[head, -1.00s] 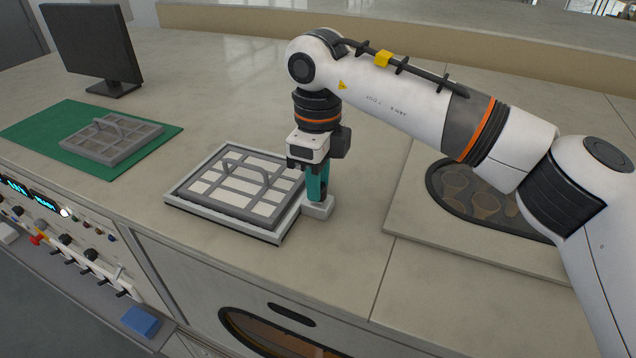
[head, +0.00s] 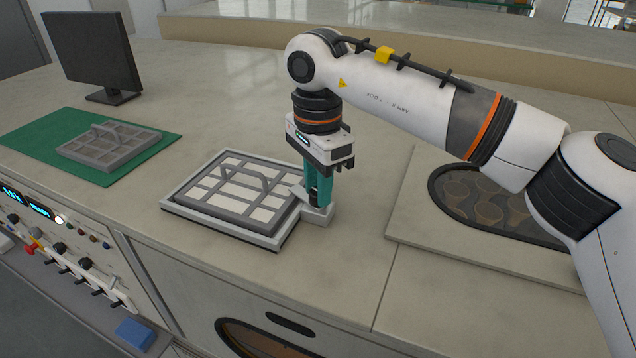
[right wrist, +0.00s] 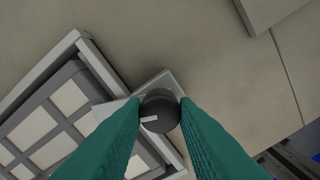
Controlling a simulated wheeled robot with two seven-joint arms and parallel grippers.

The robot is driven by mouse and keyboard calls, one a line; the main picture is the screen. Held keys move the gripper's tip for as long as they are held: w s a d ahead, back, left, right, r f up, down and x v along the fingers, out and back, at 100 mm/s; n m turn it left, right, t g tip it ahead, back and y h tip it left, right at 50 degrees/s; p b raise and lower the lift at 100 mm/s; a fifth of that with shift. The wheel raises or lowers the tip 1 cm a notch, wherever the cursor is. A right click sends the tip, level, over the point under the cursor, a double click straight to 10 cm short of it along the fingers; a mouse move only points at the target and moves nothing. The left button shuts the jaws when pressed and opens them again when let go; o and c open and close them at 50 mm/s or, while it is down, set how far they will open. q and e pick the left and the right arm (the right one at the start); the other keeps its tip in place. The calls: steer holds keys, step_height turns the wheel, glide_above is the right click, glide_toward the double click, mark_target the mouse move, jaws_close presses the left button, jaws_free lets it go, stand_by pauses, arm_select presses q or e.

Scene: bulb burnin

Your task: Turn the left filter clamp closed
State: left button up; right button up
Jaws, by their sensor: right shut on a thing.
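The filter clamp has a dark round knob (right wrist: 160,112) with a white mark, on a pale block (head: 322,216) at the right side of the filter frame (head: 225,232). A pale clamp tab (right wrist: 107,109) reaches from under the knob over the filter's edge. A grey gridded filter (head: 238,187) with a raised handle lies in the frame. My right gripper (head: 318,197) points straight down, its teal fingers shut on the knob from both sides. In the head view the fingers largely hide the knob. My left gripper is not in view.
Another gridded filter (head: 108,146) lies on a green mat (head: 32,133) at the left, below a monitor (head: 90,48). A panel with an oval window (head: 480,205) lies right of my gripper. A control panel (head: 60,240) is at lower left. Counter behind the frame is clear.

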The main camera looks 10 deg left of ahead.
steer(key=shift+r+n, duration=0.15)
steer(key=shift+n, duration=2.05)
steer(key=shift+w, duration=0.1)
steer(key=o, duration=1)
steer(key=shift+r, duration=0.4)
steer(key=shift+r+b, duration=0.8)
steer(key=shift+r, duration=4.75)
